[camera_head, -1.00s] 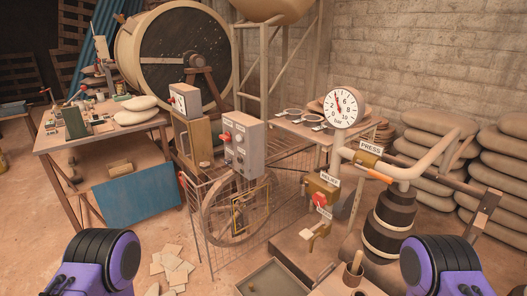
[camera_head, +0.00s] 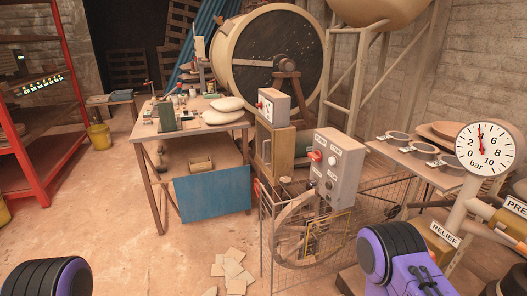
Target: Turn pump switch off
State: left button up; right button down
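A smaller grey box (camera_head: 272,107) with a small red control sits further back on a wooden cabinet. The labels are too small to read, so I cannot tell which control is the pump switch. Only purple and black parts of my two arms show at the bottom left and bottom right. Neither gripper is in view, and nothing of mine touches either box.
A wire fence (camera_head: 268,235) and a spoked wheel (camera_head: 292,232) stand below the grey control box. A pressure gauge (camera_head: 484,148) and piping are at the right. A workbench (camera_head: 160,132) stands left of the boxes. Open floor lies at the front left.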

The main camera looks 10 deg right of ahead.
aim_at(316, 156)
jog(key=u, duration=0.3)
jog(key=i, duration=0.8)
jog(key=z, duration=0.7)
jog(key=i, duration=0.65)
jog(key=z, duration=0.75)
